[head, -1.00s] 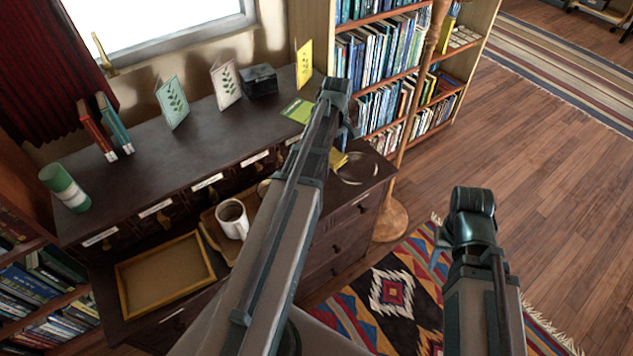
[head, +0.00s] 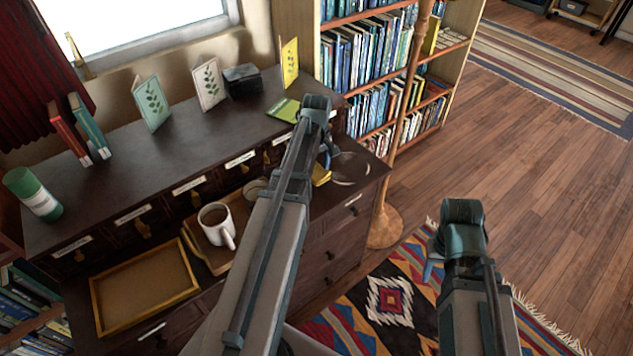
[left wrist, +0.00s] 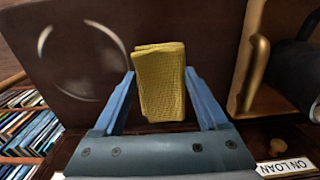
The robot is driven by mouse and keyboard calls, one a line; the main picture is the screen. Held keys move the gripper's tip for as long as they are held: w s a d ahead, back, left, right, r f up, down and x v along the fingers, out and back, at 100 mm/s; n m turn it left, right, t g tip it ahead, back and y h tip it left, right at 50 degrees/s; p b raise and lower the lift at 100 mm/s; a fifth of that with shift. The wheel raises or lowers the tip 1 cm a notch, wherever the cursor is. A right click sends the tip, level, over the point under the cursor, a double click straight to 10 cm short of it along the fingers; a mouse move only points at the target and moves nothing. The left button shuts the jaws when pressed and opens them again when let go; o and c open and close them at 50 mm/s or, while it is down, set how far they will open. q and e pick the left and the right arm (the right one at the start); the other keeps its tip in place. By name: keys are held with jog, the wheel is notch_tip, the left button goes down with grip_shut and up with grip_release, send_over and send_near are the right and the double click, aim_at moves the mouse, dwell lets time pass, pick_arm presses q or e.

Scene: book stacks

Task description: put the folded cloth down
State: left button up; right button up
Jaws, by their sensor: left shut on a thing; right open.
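The folded cloth (left wrist: 160,80) is yellow and woven. It sits between the two blue fingers of my left gripper (left wrist: 163,98), which is shut on it. In the head view the cloth (head: 322,175) shows partly behind my left arm, over the lower ledge of the dark cabinet (head: 375,180). I cannot tell whether it touches the ledge. A pale ring mark (left wrist: 83,62) lies on the dark surface left of the cloth in the left wrist view. My right gripper (head: 432,264) is open, mostly hidden by its own wrist, in front of the patterned rug.
A white mug (head: 217,224) stands on a wooden tray (head: 190,243), left of my left arm. An empty yellow-rimmed tray (head: 95,305) lies further left. Cards, a black box (head: 243,80) and books stand on the upper shelf. A wooden pole (head: 400,130) stands right of the cabinet.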

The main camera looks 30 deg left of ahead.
aim_at(316, 169)
pick_arm(q)
jog(key=shift+f+b, duration=1.8)
jog(key=shift+b, duration=0.05)
jog(key=shift+f, duration=0.1)
jog(key=shift+f, duration=0.15)
jog(key=o, duration=1.2)
jog(key=shift+o, duration=0.2)
jog(key=shift+r, duration=0.2)
notch_tip(316, 169, up, 12)
jog(key=p, duration=1.2)
jog(key=shift+r, duration=0.1)
